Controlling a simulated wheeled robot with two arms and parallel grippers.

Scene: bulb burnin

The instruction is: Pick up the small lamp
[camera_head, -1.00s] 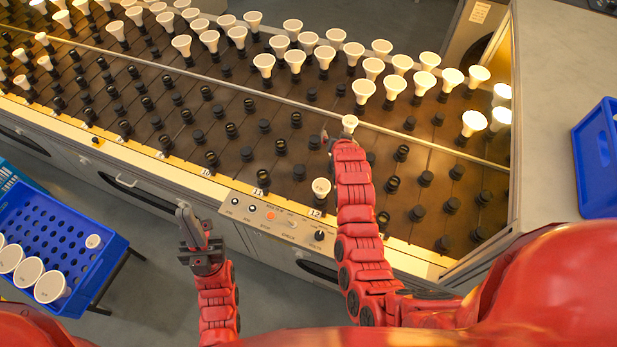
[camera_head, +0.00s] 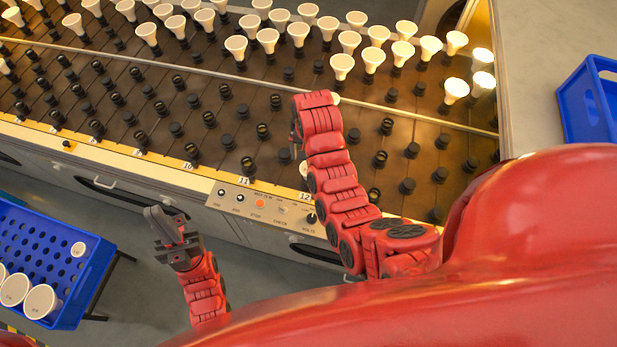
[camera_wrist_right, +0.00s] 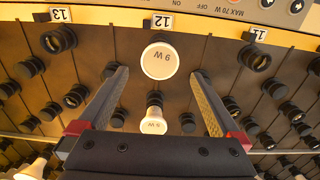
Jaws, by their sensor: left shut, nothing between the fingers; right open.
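Two white lamps stand near the label 12 in the right wrist view. A lamp marked 9 W (camera_wrist_right: 158,62) is nearer the front edge, and a smaller-looking lamp marked 6 W (camera_wrist_right: 153,126) is nearer my palm. My right gripper (camera_wrist_right: 160,73) is open, its fingers on either side of this column, with nothing held. In the head view my right arm covers most of both lamps; only slivers of the 9 W lamp (camera_head: 304,169) and the 6 W lamp (camera_head: 336,99) show. My left gripper (camera_head: 157,216) is shut and empty in front of the bench.
The rack (camera_head: 225,160) holds many black sockets, with rows of larger white lamps at the back. A control panel (camera_head: 262,203) is on its front edge. A blue crate with lamps (camera_head: 72,318) stands at left; another blue crate (camera_head: 563,105) is at right.

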